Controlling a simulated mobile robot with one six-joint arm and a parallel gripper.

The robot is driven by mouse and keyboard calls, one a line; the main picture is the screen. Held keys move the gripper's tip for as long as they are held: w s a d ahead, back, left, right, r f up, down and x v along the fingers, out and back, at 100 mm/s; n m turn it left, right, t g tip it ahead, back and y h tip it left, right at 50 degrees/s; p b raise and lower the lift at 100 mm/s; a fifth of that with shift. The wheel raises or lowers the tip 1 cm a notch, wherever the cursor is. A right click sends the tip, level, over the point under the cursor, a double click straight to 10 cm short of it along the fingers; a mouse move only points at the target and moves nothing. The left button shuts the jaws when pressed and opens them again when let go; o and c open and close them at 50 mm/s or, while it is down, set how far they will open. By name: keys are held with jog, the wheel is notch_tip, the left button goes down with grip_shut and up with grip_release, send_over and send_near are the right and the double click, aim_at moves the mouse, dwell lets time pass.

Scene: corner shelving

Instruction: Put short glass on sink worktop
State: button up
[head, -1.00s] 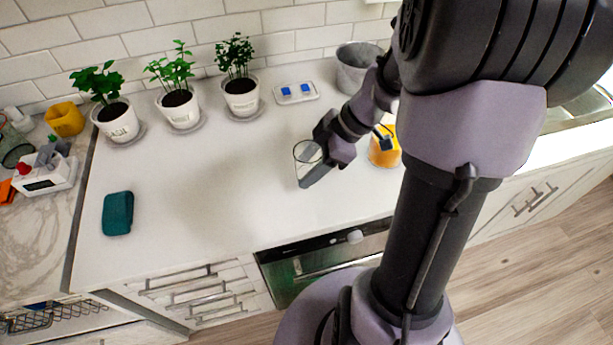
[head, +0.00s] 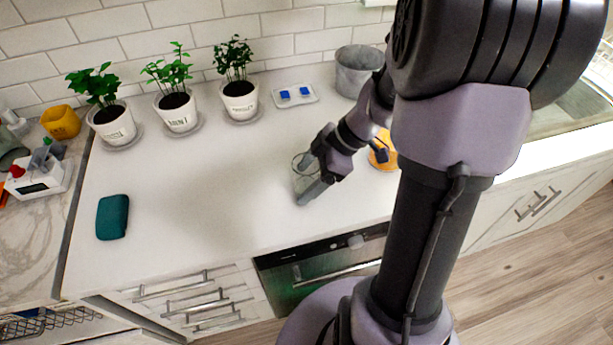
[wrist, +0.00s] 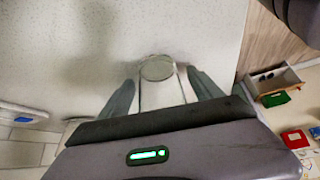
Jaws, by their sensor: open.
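A short clear glass (head: 299,178) shows over the white worktop (head: 200,215), in front of the plants. It looks upright. The frames do not clearly show whether its base rests on the surface. My gripper (head: 309,176) reaches it from the right, with its fingers open on either side of the glass. In the wrist view the glass (wrist: 160,92) lies between the two grey-green fingers of my gripper (wrist: 160,82), with a visible gap near the tips. Part of the glass is hidden behind a finger in the head view.
Three potted plants (head: 178,112) and a tray with blue pieces (head: 295,95) stand along the back wall. A grey pot (head: 355,72) and an orange item (head: 385,160) are behind my arm. A teal case (head: 112,217) lies at left. The worktop's middle is clear.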

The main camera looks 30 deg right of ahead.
jog(key=p+v, duration=0.5)
jog(key=v, duration=0.7)
jog(key=s+a+r+m+t+h, duration=0.1)
jog(key=s+a+r+m, duration=0.1)
jog(key=a+m, duration=0.3)
jog(key=s+a+r+m+h, duration=0.1)
jog(key=s+a+r+m, duration=0.2)
jog(key=a+m, duration=0.3)
jog(key=s+a+r+m+t+h, duration=0.1)
jog(key=s+a+r+m, duration=0.2)
jog(key=a, duration=0.6)
jog(key=shift+s+r+m+t+h, duration=0.2)
jog(key=shift+r+m+t+h, duration=0.15)
jog(key=shift+r+m, duration=0.65)
jog(key=shift+a+f, duration=0.1)
jog(key=shift+f, duration=0.05)
